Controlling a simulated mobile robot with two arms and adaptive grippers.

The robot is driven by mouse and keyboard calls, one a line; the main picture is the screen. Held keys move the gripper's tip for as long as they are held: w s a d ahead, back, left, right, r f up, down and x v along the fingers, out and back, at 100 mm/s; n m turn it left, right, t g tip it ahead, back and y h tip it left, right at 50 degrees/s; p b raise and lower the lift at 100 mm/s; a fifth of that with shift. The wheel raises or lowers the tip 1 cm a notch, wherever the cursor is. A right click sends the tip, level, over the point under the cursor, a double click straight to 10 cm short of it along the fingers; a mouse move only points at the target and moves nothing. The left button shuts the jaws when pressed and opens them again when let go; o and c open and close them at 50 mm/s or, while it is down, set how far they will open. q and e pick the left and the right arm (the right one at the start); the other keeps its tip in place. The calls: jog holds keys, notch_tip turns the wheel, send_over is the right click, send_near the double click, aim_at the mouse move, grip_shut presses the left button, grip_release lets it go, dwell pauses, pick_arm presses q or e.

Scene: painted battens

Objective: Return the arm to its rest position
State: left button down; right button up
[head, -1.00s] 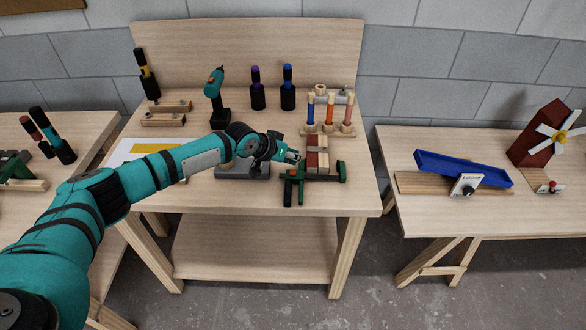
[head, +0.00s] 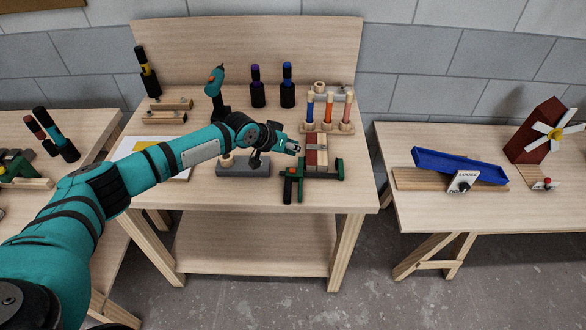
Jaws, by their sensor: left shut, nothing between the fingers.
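My left arm (head: 150,172) reaches in from the lower left over the middle workbench. Its gripper (head: 297,147) is shut and empty, just left of the clamped battens. The battens (head: 317,152), painted red and pale, stand side by side above the bench. Green and black clamps (head: 292,184) lie at and in front of them. I cannot tell whether the gripper touches the battens. My right gripper is not in view.
A grey block (head: 243,170) sits under my forearm. A teal drill (head: 216,95), dark holders with purple (head: 257,88) and blue tools (head: 287,87), and a rack of coloured handles (head: 329,112) stand behind. The right table holds a blue tray (head: 459,166). The bench's front right is clear.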

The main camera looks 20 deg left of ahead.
pick_arm(q)
jog(key=s+d+f+m+g+h, duration=0.15)
jog(key=s+d+f, duration=0.25)
jog(key=s+d, duration=0.55)
jog(key=s+d+f+m+g, duration=0.25)
jog(key=s+d, duration=0.45)
jog(key=s, duration=0.6)
jog(key=s+a+n+y, duration=0.5)
jog(key=s+a+y, duration=0.1)
jog(key=s+a, duration=1.25)
jog(key=s+d+f+g+b, duration=0.1)
jog(key=s+f+b, duration=0.1)
jog(key=f, duration=1.3)
jog(key=s+f+b, duration=0.1)
jog(key=s+f, duration=0.1)
jog(key=f, duration=1.3)
jog(key=s+a+f+m+g+b, duration=0.1)
jog(key=s+a+f+b, duration=0.1)
jog(key=s+f, duration=1.3)
jog(key=shift+s+a+f+g, duration=0.2)
jog(key=shift+a+f+g, duration=0.1)
jog(key=shift+f, duration=0.25)
